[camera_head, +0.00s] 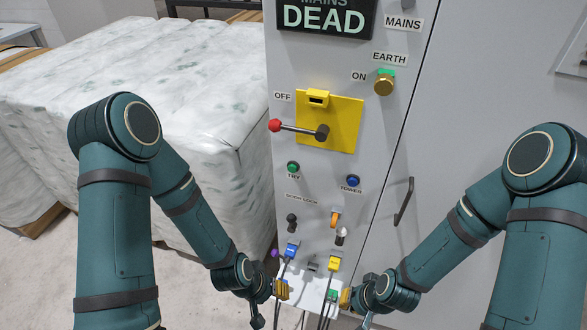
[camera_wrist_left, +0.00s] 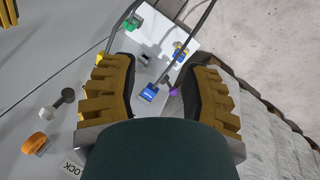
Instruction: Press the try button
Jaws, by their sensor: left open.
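The green try button (camera_head: 293,167) is on the grey cabinet front, with a TRY label under it, below the red-knobbed switch handle (camera_head: 275,125). It is not visible in the left wrist view. My left gripper (camera_head: 280,289) is low in front of the cabinet, well below the button and apart from it. In the left wrist view its two yellow-brown fingers (camera_wrist_left: 161,70) are spread with nothing held between them; a blue plug (camera_wrist_left: 150,93) shows beyond the gap. My right gripper (camera_head: 345,298) is low to the right of the left one; its jaws are too small to judge.
A blue TOWER button (camera_head: 353,181) is right of the try button. Below are knobs, a blue plug (camera_head: 291,250), a yellow plug (camera_head: 334,263) and hanging cables. A door handle (camera_head: 404,202) is at right. Wrapped white bales (camera_head: 140,80) stand at left. A display (camera_head: 325,17) reads MAINS DEAD.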

